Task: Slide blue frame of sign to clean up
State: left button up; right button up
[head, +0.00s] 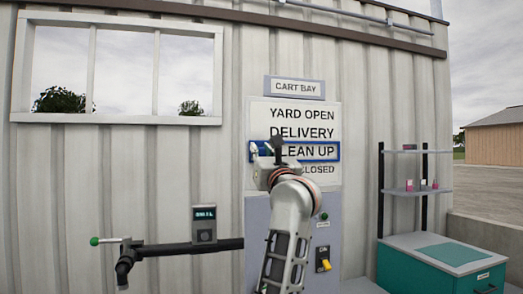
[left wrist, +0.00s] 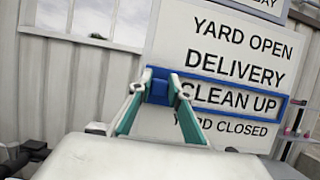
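The white sign (head: 318,108) on the corrugated wall lists YARD OPEN, DELIVERY, CLEAN UP and YARD CLOSED from top to bottom. The blue frame (head: 338,151) surrounds the CLEAN UP row; it also shows in the left wrist view (left wrist: 285,107). A blue block-like handle (left wrist: 158,92) is at the frame's left end. My left gripper (head: 266,150) is at this end, and in the left wrist view its fingertips (left wrist: 160,78) lie on both sides of the handle, shut on it. My gripper and arm hide part of the sign's lower left. My right gripper is not in view.
Below the sign is a grey panel (head: 256,215) with a green button and a yellow switch (head: 325,265). A dark bar with a green knob (head: 94,241) and a small display box (head: 204,222) are at left. Shelves (head: 412,190) and a teal cabinet (head: 420,276) stand at right.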

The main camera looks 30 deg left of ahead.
pick_arm(q)
jog(key=shift+o, duration=1.4)
jog(key=v, duration=1.2)
